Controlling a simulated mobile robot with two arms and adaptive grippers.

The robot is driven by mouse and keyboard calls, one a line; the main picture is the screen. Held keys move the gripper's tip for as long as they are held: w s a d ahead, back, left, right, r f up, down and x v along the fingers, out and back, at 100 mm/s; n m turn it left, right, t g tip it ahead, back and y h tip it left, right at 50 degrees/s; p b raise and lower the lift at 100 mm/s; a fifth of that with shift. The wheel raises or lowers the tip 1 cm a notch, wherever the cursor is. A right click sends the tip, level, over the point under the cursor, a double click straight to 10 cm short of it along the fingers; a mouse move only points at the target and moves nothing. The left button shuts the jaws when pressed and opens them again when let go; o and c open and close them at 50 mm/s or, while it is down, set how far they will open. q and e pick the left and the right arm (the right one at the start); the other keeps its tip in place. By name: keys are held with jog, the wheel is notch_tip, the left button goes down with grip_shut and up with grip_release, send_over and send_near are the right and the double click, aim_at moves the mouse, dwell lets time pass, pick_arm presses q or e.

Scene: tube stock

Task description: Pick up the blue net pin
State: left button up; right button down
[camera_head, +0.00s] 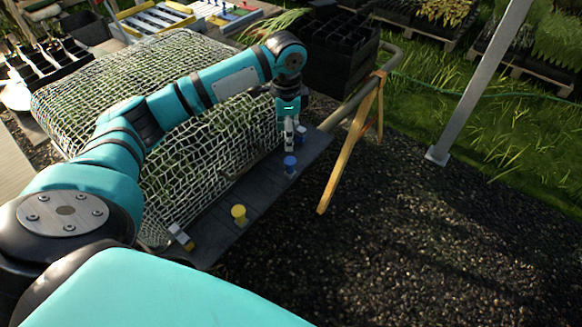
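A blue pin (290,165) stands upright on a dark plank (262,192) along the front edge of the netted bed. Another blue piece (301,132) shows farther back on the plank, partly hidden by my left gripper. My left gripper (289,147) points down over the plank's far end, just behind the nearer blue pin and beside the farther blue piece. Its fingers look close together, but I cannot tell whether they are open, shut or touching anything. My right gripper is not in view.
A yellow pin (239,213) stands nearer on the plank, with a small pale piece (180,236) at its near end. White netting (215,135) covers the bed behind. A wooden trestle leg (352,150) and black crates (335,50) are at the far end. Dark gravel (400,240) lies clear at right.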

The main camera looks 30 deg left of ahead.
aim_at(290, 160)
pick_arm(q)
notch_tip(290, 160, down, 4)
notch_tip(290, 160, down, 3)
jog(key=shift+w+r, duration=0.1)
jog(key=shift+r, duration=0.1)
jog(key=shift+f, duration=0.25)
jog(key=f, duration=0.3)
jog(key=shift+d+f+p, duration=0.3)
jog(key=shift+f, duration=0.05)
jog(key=shift+w+f, duration=0.1)
jog(key=shift+f, duration=0.5)
grip_shut()
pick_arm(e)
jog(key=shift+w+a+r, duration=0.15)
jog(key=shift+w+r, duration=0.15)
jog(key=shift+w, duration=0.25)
